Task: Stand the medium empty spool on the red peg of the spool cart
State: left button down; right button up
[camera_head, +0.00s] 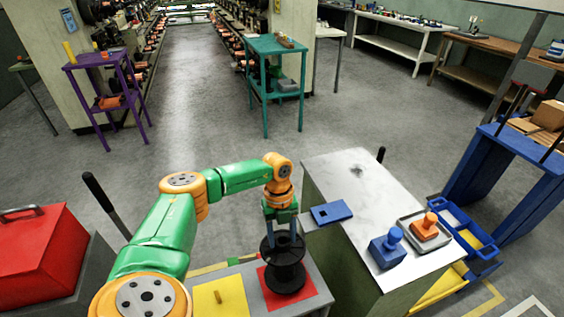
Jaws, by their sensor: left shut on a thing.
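A black empty spool (284,279) stands about upright over the red square (312,284) of the grey spool cart (246,279) at the bottom middle. My left gripper (283,238) points down and is shut on the spool at its top. The red peg is hidden by the spool. I cannot tell whether the spool's lower flange touches the red square or hangs just above it. A yellow square with a yellow peg (217,297) lies to the left of the red one. My right gripper is not in view.
A white-topped cabinet (365,185) stands close on the right, bearing a blue plate (331,213), a blue knobbed block (388,248) and an orange one (425,229) on a tray. A red toolbox (38,258) is at left. The aisle floor (200,110) beyond is clear.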

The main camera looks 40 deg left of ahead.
pick_arm(q)
jog(key=shift+s+d+f+b, duration=0.15)
jog(key=shift+f+b, duration=0.5)
jog(key=shift+f, duration=0.65)
jog(key=shift+c, duration=0.7)
grip_release()
jog(key=r, duration=0.4)
jog(key=a+r+b, duration=0.1)
jog(key=r, duration=0.2)
jog(key=shift+w, duration=0.35)
